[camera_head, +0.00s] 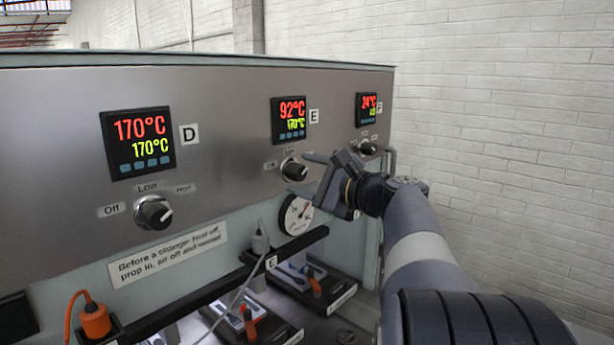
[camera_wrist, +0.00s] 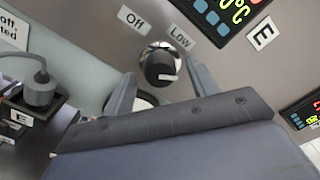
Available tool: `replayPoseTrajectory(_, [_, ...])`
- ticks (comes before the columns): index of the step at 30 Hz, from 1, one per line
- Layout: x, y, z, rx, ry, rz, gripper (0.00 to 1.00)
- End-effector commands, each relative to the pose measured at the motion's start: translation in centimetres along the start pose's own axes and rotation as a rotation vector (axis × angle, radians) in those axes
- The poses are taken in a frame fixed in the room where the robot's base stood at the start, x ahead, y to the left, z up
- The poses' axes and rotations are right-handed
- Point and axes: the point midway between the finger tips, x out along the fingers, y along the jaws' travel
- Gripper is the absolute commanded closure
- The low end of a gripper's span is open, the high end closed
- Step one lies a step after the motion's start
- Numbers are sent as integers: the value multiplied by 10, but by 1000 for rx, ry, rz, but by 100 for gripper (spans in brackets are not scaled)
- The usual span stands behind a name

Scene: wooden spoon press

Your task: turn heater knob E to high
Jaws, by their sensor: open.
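Heater knob E (camera_head: 294,171) is a black knob on a silver base, below the display marked E (camera_head: 292,120). The display reads 92°C in red over 170°C in green. In the wrist view the knob (camera_wrist: 160,64) shows a white line on its lower right edge. Labels Off (camera_wrist: 132,18) and Low (camera_wrist: 180,37) are above it; a High label is not visible there. My gripper (camera_head: 303,174) is open, its fingers spread either side of the knob. In the wrist view the fingertips (camera_wrist: 162,84) appear just short of the knob; contact cannot be told.
Knob D (camera_head: 153,213) is at left and knob F (camera_head: 367,147) at right, close to my wrist. A pressure gauge (camera_head: 297,215) sits just below knob E. A dark rail (camera_head: 220,288) with cables and connectors runs below the panel.

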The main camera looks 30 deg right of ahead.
Motion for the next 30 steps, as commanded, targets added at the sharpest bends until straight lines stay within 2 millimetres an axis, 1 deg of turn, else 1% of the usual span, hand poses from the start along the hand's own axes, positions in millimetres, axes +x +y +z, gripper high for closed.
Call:
replayPoseTrajectory(4, [-4, 0, 0, -1, 0, -1, 45])
replayPoseTrajectory(7, [-15, 0, -2, -3, 2, -3, 45])
replayPoseTrajectory(15, [-65, 1, -3, -2, 4, -5, 45])
replayPoseTrajectory(21, [-94, 1, -2, -1, 3, -3, 45])
replayPoseTrajectory(25, [-104, 0, -1, 0, 2, -1, 45])
replayPoseTrajectory(30, [-108, 0, 0, 0, 0, 0, 45])
